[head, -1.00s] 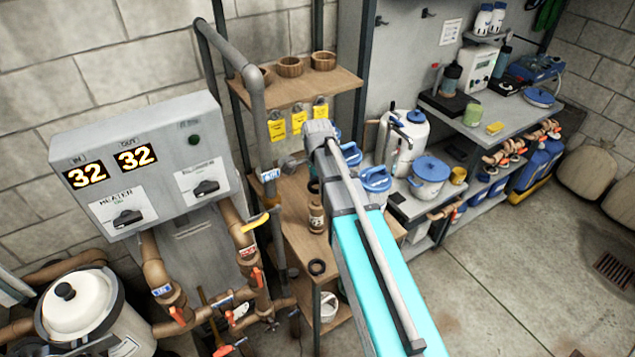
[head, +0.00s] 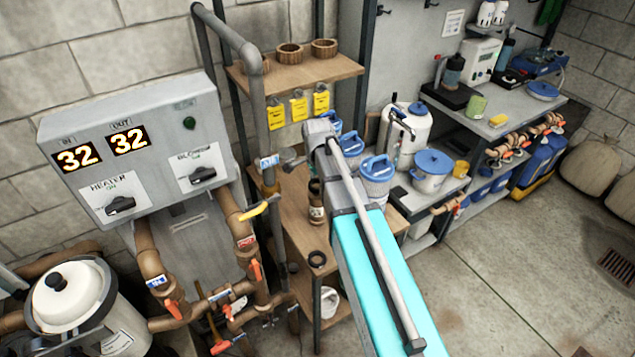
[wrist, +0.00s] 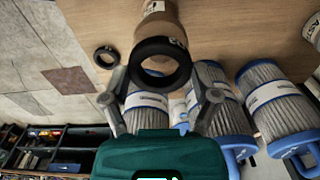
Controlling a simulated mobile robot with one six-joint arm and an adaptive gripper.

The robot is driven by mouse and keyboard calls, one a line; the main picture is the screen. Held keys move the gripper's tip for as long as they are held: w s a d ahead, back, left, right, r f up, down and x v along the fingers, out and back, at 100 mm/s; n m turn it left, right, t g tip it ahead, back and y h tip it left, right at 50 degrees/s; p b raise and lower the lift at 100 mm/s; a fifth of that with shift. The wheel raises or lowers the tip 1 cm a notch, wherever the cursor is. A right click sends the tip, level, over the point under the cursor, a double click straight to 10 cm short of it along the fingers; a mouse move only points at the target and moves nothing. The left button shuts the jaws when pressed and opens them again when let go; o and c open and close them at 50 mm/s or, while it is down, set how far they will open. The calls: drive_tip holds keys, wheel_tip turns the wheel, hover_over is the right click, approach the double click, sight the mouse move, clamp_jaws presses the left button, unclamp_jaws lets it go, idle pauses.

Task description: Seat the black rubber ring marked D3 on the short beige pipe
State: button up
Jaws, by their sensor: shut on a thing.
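In the wrist view my gripper (wrist: 163,88) has its two fingers on either side of a thick black ring (wrist: 139,70), which it holds tilted toward the camera. A pale mark on the ring's rim is too small to read. Just beyond the ring is the short beige pipe (wrist: 157,31) with a white label; it also shows in the head view (head: 316,211), standing on the wooden shelf. The ring overlaps the pipe's near end in the picture; I cannot tell whether they touch. My gripper is mostly hidden behind my arm in the head view.
A smaller loose black ring (wrist: 107,57) lies on the wooden shelf (wrist: 90,20). Pleated filter cartridges (wrist: 212,100) with blue ends stand close by on the right. In the head view, pipes with valves (head: 240,235) and the heater panel (head: 130,150) are left.

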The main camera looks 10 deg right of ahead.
drive_tip(key=shift+f+b, duration=1.15)
idle(3.0)
idle(0.4)
drive_tip(key=o, duration=0.7)
drive_tip(key=shift+c, duration=0.2)
drive_tip(key=shift+r, duration=0.2)
drive_tip(key=shift+r+p, duration=3.85)
drive_tip(key=shift+p, duration=0.15)
